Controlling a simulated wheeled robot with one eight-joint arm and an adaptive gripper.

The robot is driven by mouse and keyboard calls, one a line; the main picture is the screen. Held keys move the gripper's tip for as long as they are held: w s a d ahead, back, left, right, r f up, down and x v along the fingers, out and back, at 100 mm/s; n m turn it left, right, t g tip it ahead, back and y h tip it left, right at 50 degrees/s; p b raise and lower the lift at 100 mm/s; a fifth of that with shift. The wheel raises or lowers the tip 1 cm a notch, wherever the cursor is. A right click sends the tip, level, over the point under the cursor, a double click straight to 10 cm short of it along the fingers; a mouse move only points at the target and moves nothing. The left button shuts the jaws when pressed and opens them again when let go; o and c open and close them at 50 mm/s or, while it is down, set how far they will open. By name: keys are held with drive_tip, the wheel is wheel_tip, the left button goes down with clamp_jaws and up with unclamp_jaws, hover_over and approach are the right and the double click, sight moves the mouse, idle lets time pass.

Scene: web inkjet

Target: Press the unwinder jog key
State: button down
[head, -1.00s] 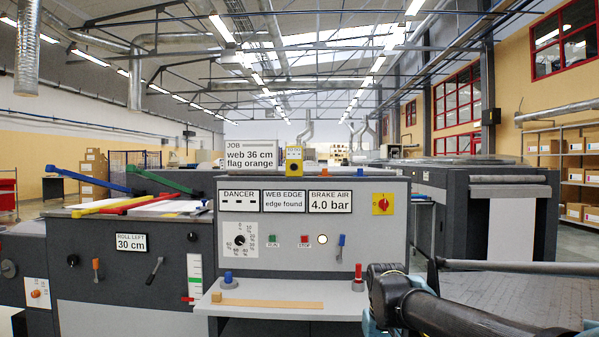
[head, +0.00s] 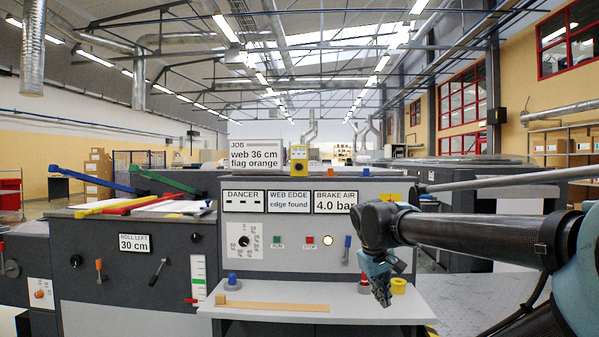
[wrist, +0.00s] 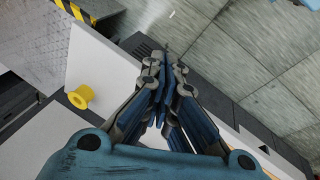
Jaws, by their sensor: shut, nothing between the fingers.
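The grey console panel (head: 300,245) carries a green key (head: 277,240), a red key (head: 310,240), a lit white round button (head: 327,240) and a blue lever (head: 347,250). The small labels under the keys are too small to read surely, so I cannot tell which one is the jog key. My gripper (head: 383,299) is shut and empty, pointing down over the right end of the console's shelf, right of and below the keys. In the wrist view my gripper (wrist: 163,62) has its fingers together, touching no key.
On the shelf (head: 290,312) are a blue knob (head: 232,282), a wooden strip (head: 275,305), a red knob (head: 363,280) and a yellow spool (head: 398,287) beside my gripper. Display plates (head: 290,201) sit above the keys. My arm covers part of the panel's right side.

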sight(299, 165)
drive_tip(key=w+a+r+n+t+h, duration=0.15)
drive_tip(key=w+a+r, duration=0.25)
drive_tip(key=w+r, duration=0.4)
drive_tip(key=w+a+r+n+t+h, duration=0.1)
drive_tip(key=w+a+r+n, duration=0.2)
drive_tip(key=w+r, duration=0.5)
drive_tip(key=w+a+r+n+t+h, duration=0.1)
drive_tip(key=w+a+r, duration=0.3)
drive_tip(key=a+r, duration=0.4)
drive_tip(key=w+a+r+n+t+h, duration=0.1)
drive_tip(key=w+a+r+n+t, duration=0.2)
drive_tip(key=a+r, duration=0.6)
wheel_tip(299, 165, up, 2)
drive_tip(key=shift+w+a, duration=0.15)
drive_tip(key=shift+w, duration=0.95)
drive_tip(key=shift+w, duration=4.4)
